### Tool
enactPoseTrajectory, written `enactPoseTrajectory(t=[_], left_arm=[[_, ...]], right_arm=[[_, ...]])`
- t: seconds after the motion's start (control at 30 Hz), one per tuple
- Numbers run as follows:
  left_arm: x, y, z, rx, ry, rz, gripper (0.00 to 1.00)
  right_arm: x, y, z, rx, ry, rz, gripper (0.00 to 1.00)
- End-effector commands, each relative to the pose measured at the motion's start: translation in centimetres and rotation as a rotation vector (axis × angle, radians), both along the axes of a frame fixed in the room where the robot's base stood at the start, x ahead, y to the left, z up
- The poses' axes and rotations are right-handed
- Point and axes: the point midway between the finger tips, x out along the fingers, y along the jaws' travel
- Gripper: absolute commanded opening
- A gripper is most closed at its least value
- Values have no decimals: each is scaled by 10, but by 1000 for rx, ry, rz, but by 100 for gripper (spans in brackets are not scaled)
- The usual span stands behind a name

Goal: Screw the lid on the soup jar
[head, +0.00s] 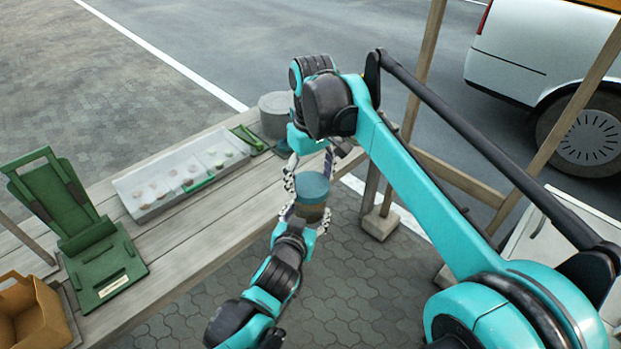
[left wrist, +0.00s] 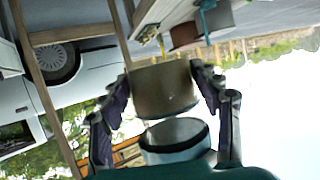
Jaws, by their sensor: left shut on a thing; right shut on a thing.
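In the head view, my left gripper (head: 305,217) comes up from below. It is shut on the brownish soup jar (head: 309,214), off the table's right edge. The jar (left wrist: 166,90) also sits between my left fingers in the left wrist view. A blue-grey round lid (head: 312,186) is just above the jar in the head view. My right gripper (head: 309,166) reaches down from above and is shut on the lid. Fingers partly hide it, and I cannot tell whether lid and jar touch. A pale, dark-rimmed round part (left wrist: 175,135) shows near my left palm; I cannot tell what it is.
The wooden table (head: 215,225) carries a white tray (head: 180,172) of small items, a green stand (head: 95,250), an orange-brown box (head: 30,312) and a grey round container (head: 275,115). Wooden posts and a white van (head: 530,50) stand at the right.

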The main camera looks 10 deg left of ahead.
Motion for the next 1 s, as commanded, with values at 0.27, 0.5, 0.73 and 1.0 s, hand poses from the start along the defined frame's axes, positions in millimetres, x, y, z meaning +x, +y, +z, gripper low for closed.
enactPoseTrajectory(t=[0.27, 0.5, 0.73, 1.0], left_arm=[[0, 0, 0, 0, -1, 0, 12], [0, 0, 0, 0, -1, 0, 12], [0, 0, 0, 0, 0, 0, 0], [0, 0, 0, 0, 0, 0, 0]], right_arm=[[0, 0, -5, 0, 0, 0, 59], [0, 0, -10, 1, 0, 0, 59], [0, 0, -11, 1, 2, -95, 59], [0, 1, -11, 0, 13, -705, 59]])
